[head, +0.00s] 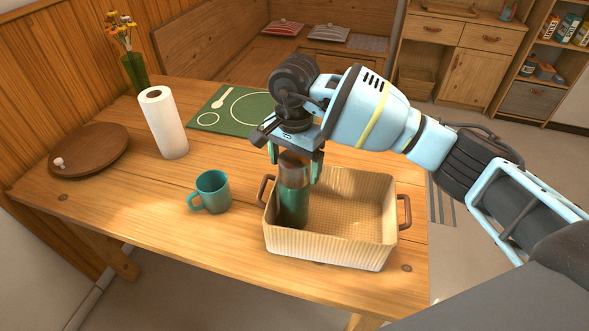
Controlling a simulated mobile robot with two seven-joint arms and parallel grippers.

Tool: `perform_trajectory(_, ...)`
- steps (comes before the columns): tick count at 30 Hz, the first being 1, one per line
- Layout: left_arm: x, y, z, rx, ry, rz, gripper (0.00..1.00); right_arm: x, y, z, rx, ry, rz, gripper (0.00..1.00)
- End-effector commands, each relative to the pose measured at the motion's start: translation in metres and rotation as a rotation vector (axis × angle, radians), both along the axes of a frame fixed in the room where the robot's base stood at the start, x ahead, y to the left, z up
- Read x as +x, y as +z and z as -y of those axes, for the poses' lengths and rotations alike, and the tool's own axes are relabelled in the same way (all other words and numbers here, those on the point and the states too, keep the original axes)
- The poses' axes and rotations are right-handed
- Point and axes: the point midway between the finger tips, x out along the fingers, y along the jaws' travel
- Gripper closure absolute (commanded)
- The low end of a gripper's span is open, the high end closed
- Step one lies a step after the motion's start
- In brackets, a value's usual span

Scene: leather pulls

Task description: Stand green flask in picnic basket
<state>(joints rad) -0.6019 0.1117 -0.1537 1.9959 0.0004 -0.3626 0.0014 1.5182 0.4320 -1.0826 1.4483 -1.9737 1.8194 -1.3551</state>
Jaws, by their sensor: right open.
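The green flask (293,203) with a brown top stands upright inside the picnic basket (335,247), at its left end. The basket is a cream, ribbed, open box with brown handles, on the table's right front part. My right gripper (294,172) is above the flask, pointing down. Its fingers are open, one on each side of the flask's brown top. I cannot tell whether they touch it. The flask's base is hidden by the basket's front wall. My left gripper is not in view.
A teal mug (212,193) stands on the table left of the basket. A paper towel roll (163,123), a round wooden board (90,150), a green mat (232,108) and a flower vase (135,72) are farther back. The basket's right side is empty.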

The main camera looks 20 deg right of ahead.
Motion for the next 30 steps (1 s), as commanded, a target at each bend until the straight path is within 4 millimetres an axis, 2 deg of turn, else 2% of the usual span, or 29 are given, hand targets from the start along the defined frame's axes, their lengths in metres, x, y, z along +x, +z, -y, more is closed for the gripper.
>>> perform_trajectory(6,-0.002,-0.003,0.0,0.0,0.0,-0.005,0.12,0.001,0.047,0.0,0.001,0.001,0.004,0.16)
perform_trajectory(13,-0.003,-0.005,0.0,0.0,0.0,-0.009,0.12,0.001,0.082,0.0,0.0,-0.001,0.001,0.16)
perform_trajectory(19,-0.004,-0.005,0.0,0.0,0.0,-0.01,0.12,0.0,0.096,0.0,-0.001,0.0,-0.001,0.16)
perform_trajectory(30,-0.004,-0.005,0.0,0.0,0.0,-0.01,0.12,0.0,0.097,0.0,0.0,0.0,0.0,0.16)
